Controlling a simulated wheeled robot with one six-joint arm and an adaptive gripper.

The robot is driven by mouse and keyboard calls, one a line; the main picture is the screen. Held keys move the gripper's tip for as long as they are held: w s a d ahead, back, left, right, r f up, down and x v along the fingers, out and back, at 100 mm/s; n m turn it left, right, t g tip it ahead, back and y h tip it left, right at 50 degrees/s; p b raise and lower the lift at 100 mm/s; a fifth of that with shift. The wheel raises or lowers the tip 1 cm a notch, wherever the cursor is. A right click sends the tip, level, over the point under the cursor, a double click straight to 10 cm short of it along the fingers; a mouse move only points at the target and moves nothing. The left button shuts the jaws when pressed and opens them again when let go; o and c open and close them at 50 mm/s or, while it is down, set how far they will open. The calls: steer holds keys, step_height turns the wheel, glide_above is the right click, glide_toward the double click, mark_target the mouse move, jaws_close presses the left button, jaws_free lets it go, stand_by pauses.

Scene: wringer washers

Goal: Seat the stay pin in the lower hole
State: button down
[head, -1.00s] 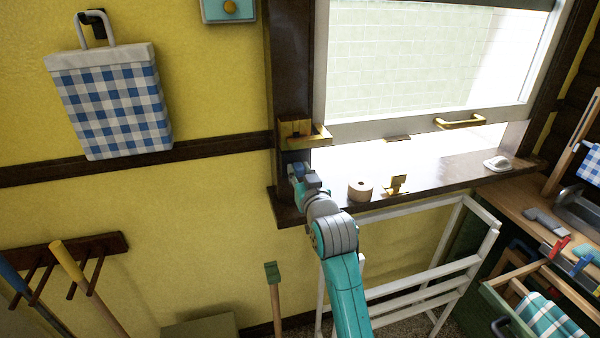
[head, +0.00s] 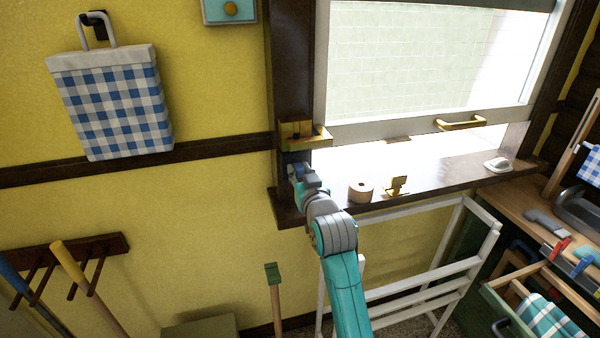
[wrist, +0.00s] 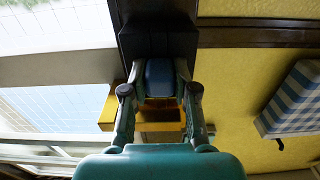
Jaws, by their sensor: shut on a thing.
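My gripper (head: 300,172) is at the left side of the window, just below a brass bracket (head: 296,131) on the dark window post (head: 293,70). In the wrist view my gripper (wrist: 160,88) is shut on a blue block-like piece (wrist: 160,75), which I take to be the stay pin's grip. The pin's shank is hidden. The brass bracket also shows in the wrist view (wrist: 108,113), beside and behind the fingers. I cannot make out the lower hole or tell whether the pin touches it.
The raised window sash (head: 420,125) has a brass handle (head: 460,122). On the sill (head: 440,173) stand a tape roll (head: 361,191), a brass catch (head: 397,186) and a white item (head: 497,164). A checked bag (head: 110,100) hangs left. A white rack (head: 430,280) stands below.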

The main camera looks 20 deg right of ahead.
steer(key=shift+r, duration=0.1)
steer(key=shift+c, duration=1.7)
jaws_free()
steer(key=s, duration=0.7)
steer(key=shift+f, duration=0.2)
